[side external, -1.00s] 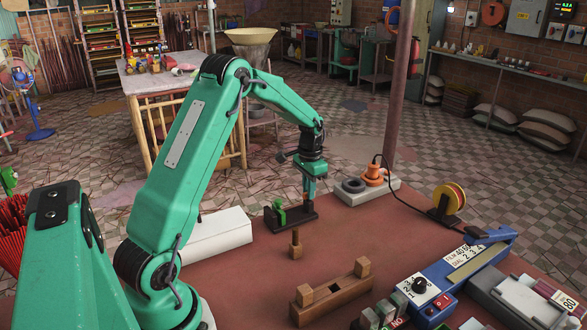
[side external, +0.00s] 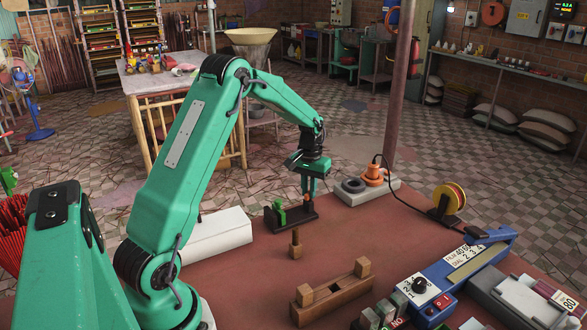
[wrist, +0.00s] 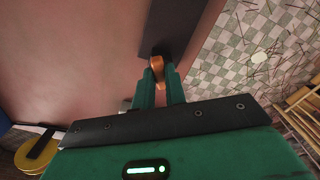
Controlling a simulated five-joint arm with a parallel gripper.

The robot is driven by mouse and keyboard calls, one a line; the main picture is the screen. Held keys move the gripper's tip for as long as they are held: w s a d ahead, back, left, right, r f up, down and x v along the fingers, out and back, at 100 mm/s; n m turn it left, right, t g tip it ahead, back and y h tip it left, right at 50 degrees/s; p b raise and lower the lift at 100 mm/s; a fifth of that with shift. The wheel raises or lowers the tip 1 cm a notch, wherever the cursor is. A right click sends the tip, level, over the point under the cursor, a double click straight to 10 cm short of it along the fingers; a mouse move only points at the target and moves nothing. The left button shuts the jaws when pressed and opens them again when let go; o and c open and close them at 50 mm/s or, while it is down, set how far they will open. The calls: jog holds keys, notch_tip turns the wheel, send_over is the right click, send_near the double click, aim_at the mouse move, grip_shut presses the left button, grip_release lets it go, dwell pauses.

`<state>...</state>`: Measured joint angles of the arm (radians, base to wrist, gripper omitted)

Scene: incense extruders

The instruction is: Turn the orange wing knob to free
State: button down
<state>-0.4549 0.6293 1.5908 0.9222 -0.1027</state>
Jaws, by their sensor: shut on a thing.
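The orange wing knob (wrist: 157,68) shows in the wrist view between my gripper's two green fingers. My gripper (wrist: 158,88) is shut on it. In the side view my gripper (side external: 311,188) points down at the right end of a small dark fixture (side external: 291,218) with a bright green part (side external: 280,216) at its left. The knob is mostly hidden by the fingers there. Its exact angle and any markings on the fixture cannot be made out.
A white base (side external: 356,196) with a dark ring and an orange stepped piece (side external: 374,174) stands close to the right. A yellow spool (side external: 450,200), a wooden block (side external: 331,293) and a small wooden peg (side external: 296,245) are nearby. A white box (side external: 212,236) lies left.

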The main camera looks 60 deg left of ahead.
jog(key=n, duration=0.5)
jog(key=shift+r+n, duration=0.1)
jog(key=shift+n, duration=0.2)
jog(key=n, duration=0.6)
dwell(0.4)
jog(key=c, duration=1.4)
grip_release()
jog(key=shift+c, duration=0.2)
jog(key=shift+r, duration=3.85)
